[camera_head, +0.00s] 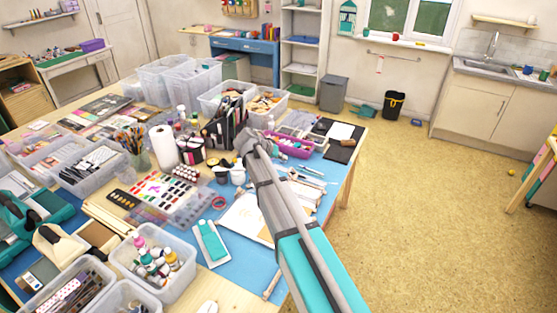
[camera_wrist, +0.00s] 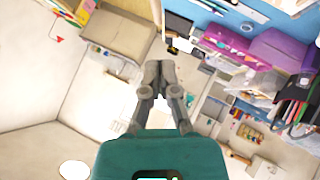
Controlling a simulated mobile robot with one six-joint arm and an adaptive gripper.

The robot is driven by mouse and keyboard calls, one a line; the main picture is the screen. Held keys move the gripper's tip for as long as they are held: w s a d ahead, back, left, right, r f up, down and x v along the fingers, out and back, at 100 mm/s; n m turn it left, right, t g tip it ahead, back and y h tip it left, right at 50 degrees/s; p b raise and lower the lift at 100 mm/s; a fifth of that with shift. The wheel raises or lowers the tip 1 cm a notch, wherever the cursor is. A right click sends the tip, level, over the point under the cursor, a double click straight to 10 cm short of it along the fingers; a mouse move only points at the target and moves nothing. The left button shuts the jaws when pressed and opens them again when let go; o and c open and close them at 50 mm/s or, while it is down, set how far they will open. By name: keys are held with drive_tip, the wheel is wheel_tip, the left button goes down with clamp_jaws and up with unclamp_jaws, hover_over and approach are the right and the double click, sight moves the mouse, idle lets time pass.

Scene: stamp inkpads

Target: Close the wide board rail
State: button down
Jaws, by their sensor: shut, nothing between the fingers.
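No part that I can clearly tell as the wide board rail shows, so I cannot say whether it is open or shut. A dark board (camera_head: 343,150) with a white sheet on it lies at the far right corner of the work table (camera_head: 347,178). My gripper (camera_head: 247,137) is in the air over the middle of the table, to the left of that board. In the wrist view my gripper (camera_wrist: 160,68) has its two grey fingers together, with nothing seen between them. My arm hides part of the table behind it.
A purple tray (camera_head: 292,150) lies beyond my gripper. A black pen holder (camera_head: 228,122), a paper roll (camera_head: 164,147) and clear bins (camera_head: 192,82) crowd the left. A teal stamp pad (camera_head: 211,242) lies nearer. The floor (camera_head: 430,210) to the right is clear.

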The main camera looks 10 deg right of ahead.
drive_tip(key=shift+s+d+f+b, duration=0.2)
drive_tip(key=shift+f+b, duration=0.2)
drive_tip(key=shift+f, duration=0.1)
drive_tip(key=shift+s+d+f+b, duration=0.15)
drive_tip(key=shift+s+f+b, duration=0.05)
drive_tip(key=shift+f+b, duration=0.25)
drive_tip(key=shift+s+d+f+b, duration=0.2)
drive_tip(key=shift+f+b, duration=0.15)
drive_tip(key=shift+f, duration=0.2)
